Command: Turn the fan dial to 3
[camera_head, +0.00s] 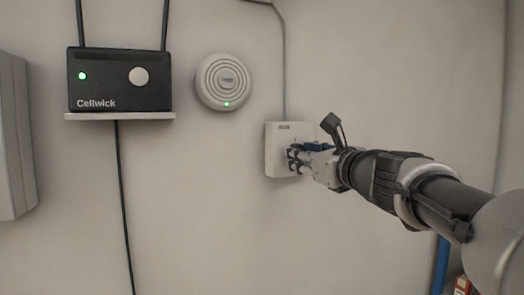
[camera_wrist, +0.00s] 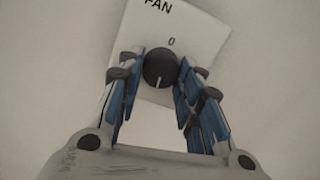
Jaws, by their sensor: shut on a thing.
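The white fan control plate (camera_head: 276,137) is fixed to the wall in the head view, with a cable rising from its top. In the wrist view the plate (camera_wrist: 203,30) looks tilted, with FAN at its upper edge and a 0 above the dial. The round black fan dial (camera_wrist: 161,68) has a short pale mark near its lower edge, on the side away from the 0. My gripper (camera_wrist: 158,72) is shut on the dial, one blue-padded finger on each side. No other number shows. In the head view my gripper (camera_head: 293,159) covers the dial.
A black Cellwick box (camera_head: 120,80) with two antennas stands on a small shelf (camera_head: 119,116) at the left. A round white wall device (camera_head: 224,82) with a green light is nearer the plate. A grey cabinet (camera_head: 14,140) is at the far left. The wall below the plate is clear.

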